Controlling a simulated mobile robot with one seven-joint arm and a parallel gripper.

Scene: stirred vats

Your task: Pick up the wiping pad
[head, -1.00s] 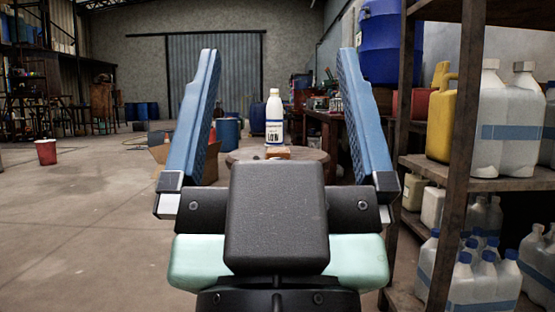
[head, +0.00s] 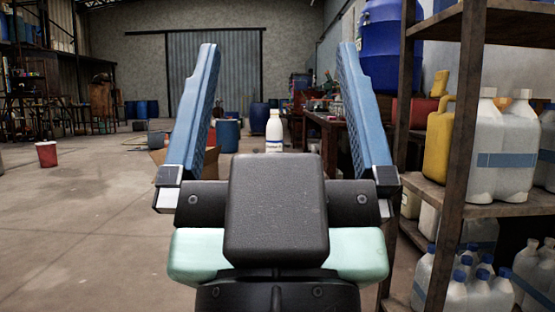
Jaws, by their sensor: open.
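My gripper (head: 278,48) is open, its two blue ribbed fingers standing wide apart with nothing between them. Its dark body fills the lower middle of the head view. I cannot make out a wiping pad now; the spot below the white bottle (head: 274,133) is hidden behind my gripper's body. The bottle stands upright beyond the gripper, seen between the fingers, with its lower part covered.
A rusty shelf (head: 457,140) with white jugs (head: 487,150) and a yellow jug (head: 438,150) stands close on the right. A cluttered bench lies behind. A red bucket (head: 47,154) stands on the left, where the floor is largely clear.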

